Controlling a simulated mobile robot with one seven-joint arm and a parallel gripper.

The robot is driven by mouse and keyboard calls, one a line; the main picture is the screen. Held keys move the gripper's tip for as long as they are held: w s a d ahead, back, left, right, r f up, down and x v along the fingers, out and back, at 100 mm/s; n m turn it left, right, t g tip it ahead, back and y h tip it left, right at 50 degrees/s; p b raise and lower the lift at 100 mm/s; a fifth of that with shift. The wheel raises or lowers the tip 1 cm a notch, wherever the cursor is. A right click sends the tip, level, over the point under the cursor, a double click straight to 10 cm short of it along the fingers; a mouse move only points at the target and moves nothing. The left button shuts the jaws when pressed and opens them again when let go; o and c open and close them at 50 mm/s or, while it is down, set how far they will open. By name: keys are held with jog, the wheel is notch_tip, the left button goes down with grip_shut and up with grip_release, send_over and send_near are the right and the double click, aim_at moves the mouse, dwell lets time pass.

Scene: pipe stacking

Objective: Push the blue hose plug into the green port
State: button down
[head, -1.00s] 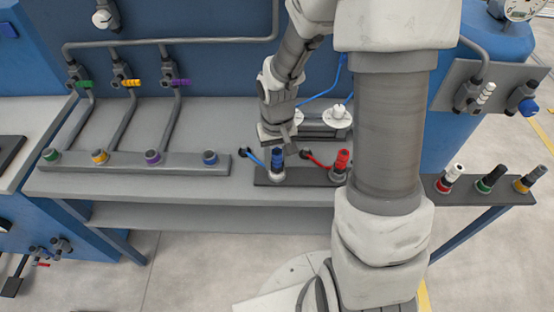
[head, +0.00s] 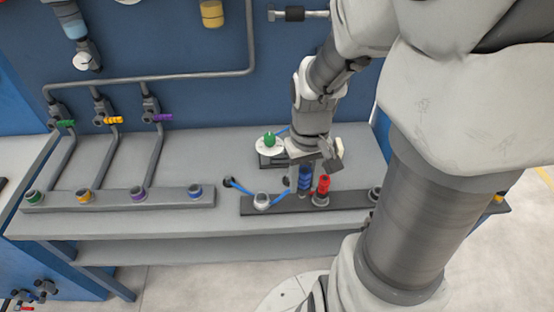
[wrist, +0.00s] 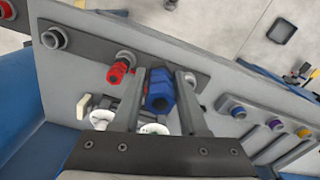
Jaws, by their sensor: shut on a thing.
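The green port (head: 34,197) is the leftmost one on the grey rail, far left of my gripper and empty. It is outside the wrist view.
The same grey rail (head: 110,203) also has yellow, purple and blue ports. The dark holder (head: 250,210) has an empty white socket (head: 262,201). A white disc with a green knob (head: 270,139) stands behind. Pipes with coloured valves rise behind the rail.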

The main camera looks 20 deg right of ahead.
jog(key=shift+s+d+r, duration=0.2)
jog(key=shift+s+d, duration=0.05)
jog(key=shift+r+p, duration=3.5)
jog(key=shift+r, duration=0.5)
